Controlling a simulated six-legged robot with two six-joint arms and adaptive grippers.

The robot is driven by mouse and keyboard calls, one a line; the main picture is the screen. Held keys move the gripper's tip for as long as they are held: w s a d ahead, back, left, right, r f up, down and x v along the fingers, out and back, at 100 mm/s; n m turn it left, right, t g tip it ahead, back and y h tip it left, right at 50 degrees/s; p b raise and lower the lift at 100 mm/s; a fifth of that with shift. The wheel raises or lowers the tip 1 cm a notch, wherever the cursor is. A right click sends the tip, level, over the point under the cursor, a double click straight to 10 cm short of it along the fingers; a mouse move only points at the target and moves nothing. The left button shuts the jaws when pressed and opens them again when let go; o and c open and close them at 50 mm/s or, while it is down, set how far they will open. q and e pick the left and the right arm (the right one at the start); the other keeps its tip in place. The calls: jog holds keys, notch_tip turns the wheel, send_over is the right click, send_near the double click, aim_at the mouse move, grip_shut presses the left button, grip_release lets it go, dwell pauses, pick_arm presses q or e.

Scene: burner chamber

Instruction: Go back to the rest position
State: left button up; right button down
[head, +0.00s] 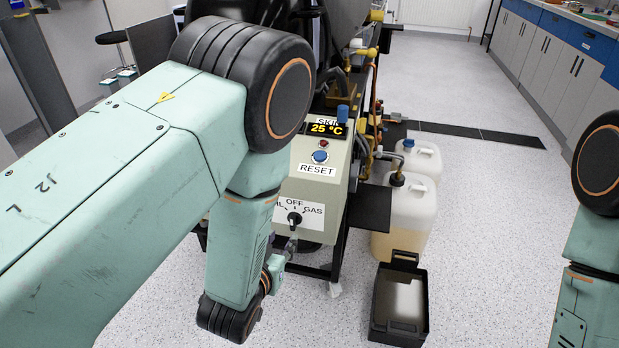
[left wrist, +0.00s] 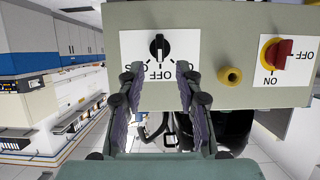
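The selector knob (head: 294,218) is black, on a white OFF/GAS label on the front of the burner control box (head: 320,177). It also shows in the left wrist view (left wrist: 159,47), just beyond the fingertips. My left gripper (head: 288,250) is small and partly hidden by my arm in the head view, just below the knob. In the left wrist view my left gripper (left wrist: 158,82) has its two fingers spread apart, with nothing held between them. The knob stands free of the fingers. My right arm (head: 590,240) enters at the right edge; its gripper is out of view.
The box display (head: 326,128) reads 25 °C above a RESET button (head: 320,156). A red-and-yellow switch (left wrist: 278,53) and a yellow port (left wrist: 229,76) sit beside the knob. Canisters (head: 409,214) and a black tray (head: 400,303) stand to the right. Floor beyond them is clear.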

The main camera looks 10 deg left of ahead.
pick_arm(q)
jog(key=s+a+f+g, duration=0.4)
jog(key=s+f+g, duration=0.4)
jog(key=s, duration=0.4)
jog(key=s+a+f+g, duration=0.1)
jog(key=s+f+g, duration=0.1)
jog(key=s, duration=0.7)
jog(key=s+a+f+g, duration=0.1)
jog(key=s+f+g, duration=0.2)
jog(key=s, duration=0.7)
jog(key=shift+a+n+g, duration=0.15)
jog(key=shift+n+g, duration=0.15)
jog(key=shift+n, duration=0.1)
